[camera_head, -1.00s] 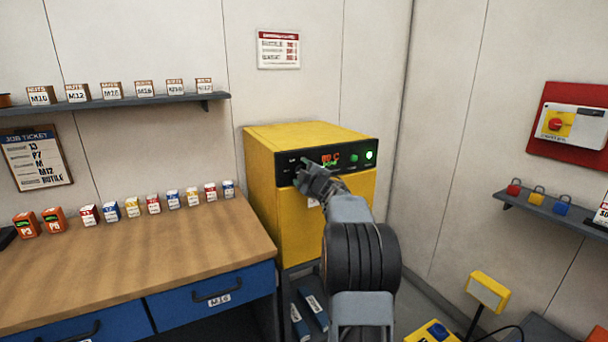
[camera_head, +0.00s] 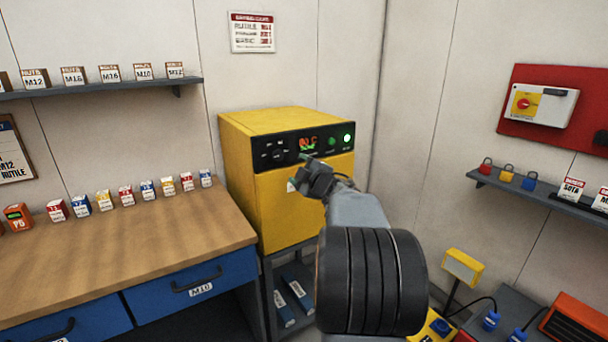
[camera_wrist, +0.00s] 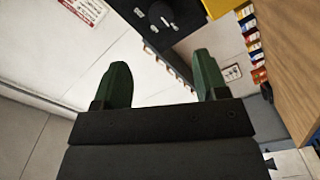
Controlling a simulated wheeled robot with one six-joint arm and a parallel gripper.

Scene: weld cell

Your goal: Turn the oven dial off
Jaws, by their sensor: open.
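The yellow oven (camera_head: 290,210) stands at the back with a black control panel (camera_head: 262,163) along its upper front. The dial (camera_head: 276,150) is dark on the panel's left part, with white marks around it. In the wrist view the round dial (camera_wrist: 160,14) shows at the top, beyond the fingertips. The dial's pointer setting is too small to read surely. My gripper (camera_head: 306,166) is in front of the panel's lower edge, right of the dial. In the wrist view my gripper (camera_wrist: 162,70) has its two green fingers apart with nothing between them.
The panel has a lit red and green display (camera_head: 308,144) and two green lights at its right. A wooden workbench (camera_head: 150,245) with small boxes stands left of the oven. A yellow lamp-like box (camera_head: 462,266) stands low at the right.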

